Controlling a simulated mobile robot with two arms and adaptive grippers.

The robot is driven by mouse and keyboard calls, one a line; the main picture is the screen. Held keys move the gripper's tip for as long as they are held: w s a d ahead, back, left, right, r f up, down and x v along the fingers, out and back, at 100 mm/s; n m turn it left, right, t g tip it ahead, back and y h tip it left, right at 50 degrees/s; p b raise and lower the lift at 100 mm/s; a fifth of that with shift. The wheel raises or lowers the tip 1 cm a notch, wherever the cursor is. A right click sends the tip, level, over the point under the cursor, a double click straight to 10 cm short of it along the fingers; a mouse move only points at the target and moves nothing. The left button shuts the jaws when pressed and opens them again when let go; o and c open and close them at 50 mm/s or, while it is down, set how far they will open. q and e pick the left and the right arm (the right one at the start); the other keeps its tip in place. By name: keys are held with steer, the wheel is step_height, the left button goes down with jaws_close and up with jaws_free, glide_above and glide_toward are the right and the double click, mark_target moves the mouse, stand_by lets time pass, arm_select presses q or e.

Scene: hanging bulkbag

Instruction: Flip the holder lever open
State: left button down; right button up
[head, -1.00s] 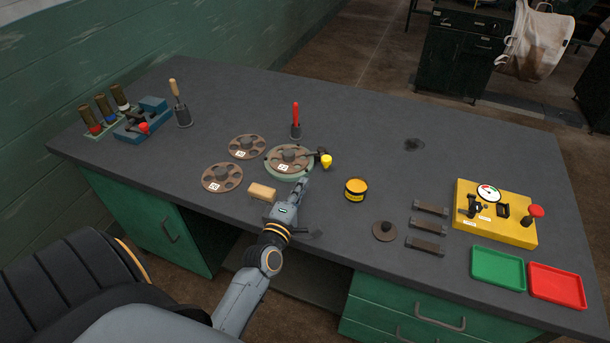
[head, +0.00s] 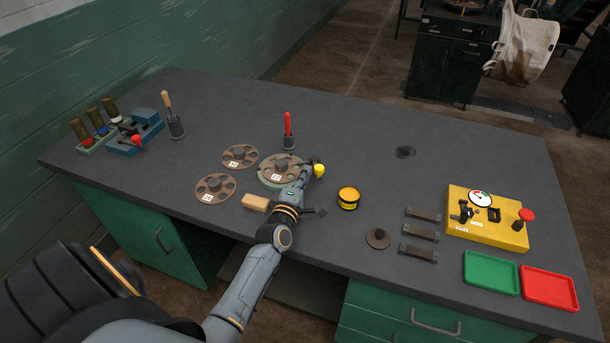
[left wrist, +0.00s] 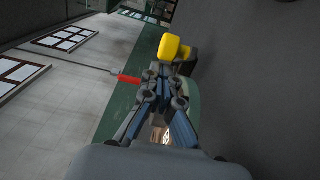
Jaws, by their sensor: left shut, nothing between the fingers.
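The holder is a round green-rimmed base (head: 264,182) carrying a brown disc with holes. Its lever ends in a yellow knob (head: 319,170) on the right side of the holder. The knob also shows large in the left wrist view (left wrist: 174,48), just beyond my fingertips. My left gripper (head: 306,170) is shut and empty, over the right part of the holder and close to the lever. In the left wrist view its fingertips (left wrist: 165,75) lie against or just short of the lever's dark end; I cannot tell which. My gripper partly hides the lever arm. My right gripper is not in view.
Two brown discs (head: 215,188) lie left of the holder. A red-handled tool (head: 288,126) stands behind it. A wooden block (head: 256,202) lies by my wrist, and a yellow tin (head: 348,198) stands to the right. The tabletop beyond the holder is mostly clear.

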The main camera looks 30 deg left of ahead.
arm_select(q)
steer(key=shift+w+d, duration=0.2)
steer(key=shift+d, duration=0.25)
steer(key=shift+w+d, duration=0.25)
steer(key=shift+d, duration=0.3)
steer(key=shift+w+d, duration=0.95)
steer(key=shift+d, duration=0.2)
steer(key=shift+w+d, duration=0.6)
steer(key=shift+w, duration=0.2)
steer(key=shift+w+d, duration=0.2)
steer(key=shift+w, duration=0.4)
steer(key=shift+w+d, duration=0.2)
steer(key=shift+w, duration=0.35)
steer(key=v, duration=0.7)
steer(key=shift+s+d, duration=0.15)
steer(key=shift+s, duration=0.05)
